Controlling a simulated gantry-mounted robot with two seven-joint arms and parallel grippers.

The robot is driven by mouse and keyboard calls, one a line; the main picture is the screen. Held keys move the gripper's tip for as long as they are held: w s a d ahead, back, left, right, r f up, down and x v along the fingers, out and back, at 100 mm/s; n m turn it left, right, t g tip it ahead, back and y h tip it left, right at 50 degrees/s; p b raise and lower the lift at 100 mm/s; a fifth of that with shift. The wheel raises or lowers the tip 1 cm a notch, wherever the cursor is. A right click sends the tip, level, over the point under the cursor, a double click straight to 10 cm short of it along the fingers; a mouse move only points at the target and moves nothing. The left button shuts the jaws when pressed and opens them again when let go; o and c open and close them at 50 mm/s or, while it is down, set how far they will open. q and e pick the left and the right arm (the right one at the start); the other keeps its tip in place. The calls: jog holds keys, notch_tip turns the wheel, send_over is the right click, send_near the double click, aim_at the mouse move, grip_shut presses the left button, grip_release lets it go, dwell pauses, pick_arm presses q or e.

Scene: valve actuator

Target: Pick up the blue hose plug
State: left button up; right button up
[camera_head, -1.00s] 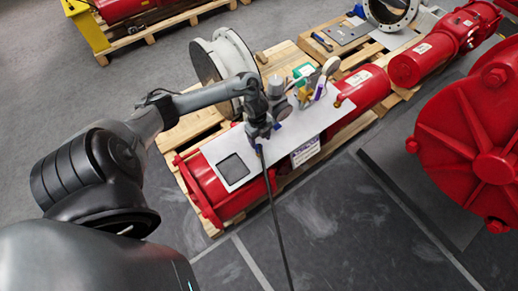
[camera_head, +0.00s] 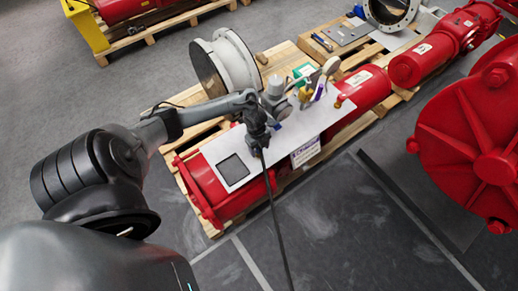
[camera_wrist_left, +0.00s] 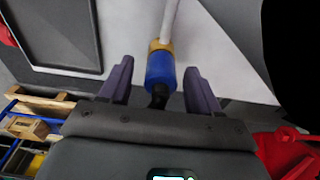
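The blue hose plug (camera_wrist_left: 160,72) shows in the left wrist view, with a brass-coloured collar and a pale tube at its far end. A short black piece at its near end runs under my gripper. My left gripper (camera_wrist_left: 158,66) is open, with one purple finger on each side of the plug. Small gaps show between plug and fingers. In the head view my left gripper (camera_head: 258,140) is over the front part of the red valve actuator (camera_head: 208,190) and largely hides the plug. A black hose (camera_head: 273,205) hangs from there. My right gripper is not in view.
A pale plate (camera_head: 213,152) with a dark square panel (camera_head: 233,169) lies on the actuator. Gauges and fittings (camera_head: 308,90) stand beyond the gripper. A white flanged part (camera_head: 232,62) sits on the wooden pallet (camera_head: 175,135). The floor in front is clear.

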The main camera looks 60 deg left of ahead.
pick_arm(q)
grip_shut()
jog(key=shift+r, duration=0.2)
